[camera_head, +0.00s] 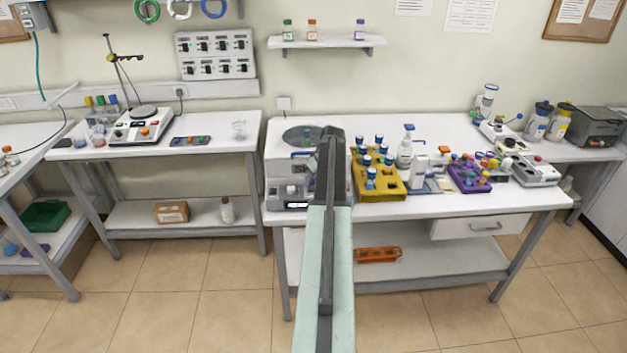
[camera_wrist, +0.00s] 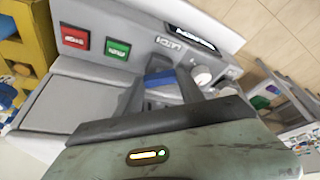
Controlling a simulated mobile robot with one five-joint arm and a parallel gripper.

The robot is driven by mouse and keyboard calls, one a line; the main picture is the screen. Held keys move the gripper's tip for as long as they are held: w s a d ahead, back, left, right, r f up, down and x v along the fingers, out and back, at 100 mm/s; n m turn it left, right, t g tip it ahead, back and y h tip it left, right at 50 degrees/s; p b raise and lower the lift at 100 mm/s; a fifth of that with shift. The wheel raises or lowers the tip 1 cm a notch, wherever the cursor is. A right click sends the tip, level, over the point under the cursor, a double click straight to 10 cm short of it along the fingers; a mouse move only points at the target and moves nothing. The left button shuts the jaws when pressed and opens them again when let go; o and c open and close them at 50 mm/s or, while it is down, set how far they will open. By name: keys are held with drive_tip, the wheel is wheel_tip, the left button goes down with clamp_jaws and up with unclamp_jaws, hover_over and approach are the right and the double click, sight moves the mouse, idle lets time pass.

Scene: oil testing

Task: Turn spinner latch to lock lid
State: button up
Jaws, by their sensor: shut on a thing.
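The spinner (camera_head: 278,170) is a white box at the left end of the right-hand bench. Its lid has a round dark window (camera_head: 298,134) and looks down, though my arm hides its right side. In the wrist view, the spinner's front panel carries the word LATCH (camera_wrist: 170,43) beside a blue latch knob (camera_wrist: 160,78). My gripper (camera_wrist: 162,88) is at the panel with its fingers on either side of the blue knob, shut on it. The fingertips' contact is partly hidden. I cannot tell the latch's exact angle.
A red button (camera_wrist: 75,38) and a green button (camera_wrist: 117,49) sit on the panel close to my gripper. A pale round knob (camera_wrist: 201,75) is on the other side. A yellow rack (camera_head: 392,188) of blue-capped bottles stands right of the spinner.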

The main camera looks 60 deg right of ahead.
drive_tip(key=shift+m, duration=0.3)
drive_tip(key=m+h, duration=0.1)
drive_tip(key=m, duration=0.1)
drive_tip(key=shift+a+m+g, duration=0.15)
drive_tip(key=shift+m+g, duration=0.15)
drive_tip(key=shift+w+m+g+h, duration=0.15)
drive_tip(key=shift+m+g+h, duration=0.45)
drive_tip(key=shift+m, duration=1.6)
drive_tip(key=o, duration=1.4)
drive_tip(key=shift+c, duration=0.2)
drive_tip(key=shift+r, duration=0.1)
